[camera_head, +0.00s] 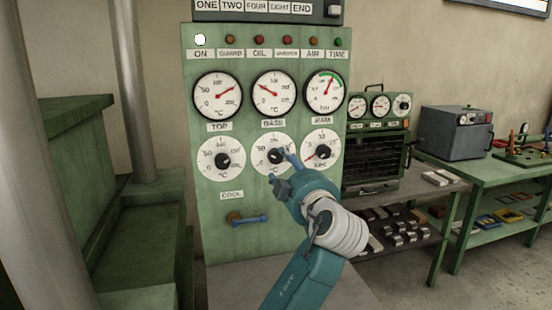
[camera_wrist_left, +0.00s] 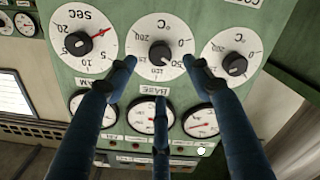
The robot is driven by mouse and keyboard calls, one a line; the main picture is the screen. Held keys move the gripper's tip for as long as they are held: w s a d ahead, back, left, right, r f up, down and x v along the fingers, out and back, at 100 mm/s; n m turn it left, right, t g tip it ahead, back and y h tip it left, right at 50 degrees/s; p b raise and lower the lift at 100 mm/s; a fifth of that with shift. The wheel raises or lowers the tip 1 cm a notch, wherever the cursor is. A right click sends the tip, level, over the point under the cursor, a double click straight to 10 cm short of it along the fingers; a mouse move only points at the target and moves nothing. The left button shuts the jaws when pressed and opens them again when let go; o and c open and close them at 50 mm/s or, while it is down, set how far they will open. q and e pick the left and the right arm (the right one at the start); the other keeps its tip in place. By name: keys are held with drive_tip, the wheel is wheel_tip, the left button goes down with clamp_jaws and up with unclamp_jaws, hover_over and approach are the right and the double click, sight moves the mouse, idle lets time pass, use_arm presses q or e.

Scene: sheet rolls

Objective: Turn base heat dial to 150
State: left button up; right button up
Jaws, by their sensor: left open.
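The base heat dial is the middle white dial (camera_head: 261,147) of the lower row, below the "BASE" label and gauge, with a black knob (camera_head: 274,156). My left gripper (camera_head: 281,165) is right at this dial, with its arm covering the dial's lower right part. In the left wrist view the picture is upside down and the base dial knob (camera_wrist_left: 160,53) lies between and beyond the spread blue fingers of my left gripper (camera_wrist_left: 160,68). The fingers are open; I cannot tell if any touches the knob. My right gripper is not in view.
The top dial (camera_head: 222,160) sits left of the base dial and the seconds dial (camera_head: 322,152) right of it. The base gauge (camera_head: 274,93) is above. A cock lever (camera_head: 248,219) sticks out below. A rack of small blocks and a grey oven (camera_head: 455,132) stand at right.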

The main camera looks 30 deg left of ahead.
sight(277, 158)
use_arm(q)
drive_tip(key=p+x, duration=0.1)
drive_tip(key=x, duration=0.4)
drive_tip(key=shift+w+a, duration=0.15)
drive_tip(key=shift+a, duration=0.2)
drive_tip(key=p+x, duration=0.1)
drive_tip(key=x, duration=0.1)
drive_tip(key=shift+w+a, duration=0.15)
drive_tip(key=shift+w, duration=0.05)
drive_tip(key=shift+w+a+f, duration=0.15)
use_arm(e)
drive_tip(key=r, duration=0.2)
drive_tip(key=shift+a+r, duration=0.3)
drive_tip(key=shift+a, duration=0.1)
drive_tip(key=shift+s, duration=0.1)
use_arm(q)
drive_tip(key=c, duration=1.1)
drive_tip(key=shift+c, duration=0.2)
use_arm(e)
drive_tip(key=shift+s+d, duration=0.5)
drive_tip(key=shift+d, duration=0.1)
